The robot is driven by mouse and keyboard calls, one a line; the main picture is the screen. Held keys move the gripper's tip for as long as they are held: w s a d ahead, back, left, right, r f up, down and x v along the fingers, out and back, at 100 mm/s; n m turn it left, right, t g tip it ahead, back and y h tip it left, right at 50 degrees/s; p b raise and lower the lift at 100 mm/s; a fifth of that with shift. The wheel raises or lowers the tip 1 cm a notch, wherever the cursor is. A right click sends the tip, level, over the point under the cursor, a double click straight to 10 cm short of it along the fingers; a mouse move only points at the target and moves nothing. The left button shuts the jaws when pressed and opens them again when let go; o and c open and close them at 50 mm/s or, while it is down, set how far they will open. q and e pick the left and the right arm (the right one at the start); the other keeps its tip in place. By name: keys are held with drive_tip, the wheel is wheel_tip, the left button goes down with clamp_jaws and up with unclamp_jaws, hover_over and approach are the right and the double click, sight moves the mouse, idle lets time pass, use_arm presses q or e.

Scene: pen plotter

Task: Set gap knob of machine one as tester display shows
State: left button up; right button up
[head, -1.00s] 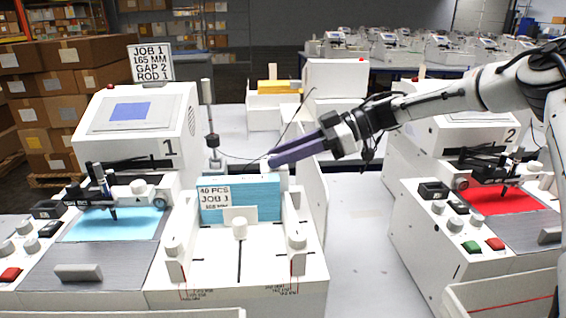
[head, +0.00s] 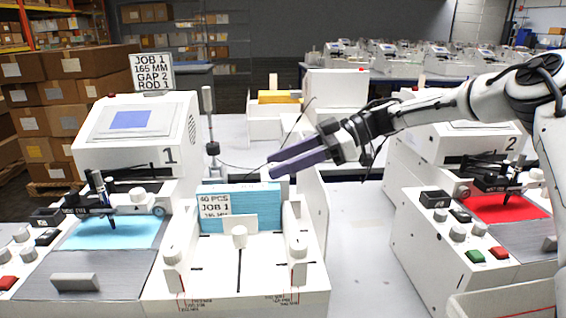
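Machine one (head: 140,140), marked "1", stands at the left with a blue screen (head: 128,119). Its front left panel has several grey knobs (head: 29,247), dark blocks and a red button (head: 7,283); the knob labels are too small to read. A sign (head: 152,72) above it reads "JOB 1, 165 MM, GAP 2, ROD 1". No readable tester display shows. My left gripper is out of view.
The white tray fixture (head: 215,280) with upright posts holds the card stack beside machine one. Machine two (head: 425,215) stands at the right, with a red sheet (head: 505,207). Clear table (head: 365,250) lies between. A thin upright rod stand (head: 208,110) stands behind the tray.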

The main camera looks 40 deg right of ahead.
drive_tip(key=v, duration=1)
drive_tip(key=shift+d+b, duration=0.2)
drive_tip(key=shift+b, duration=0.15)
drive_tip(key=shift+r, duration=0.1)
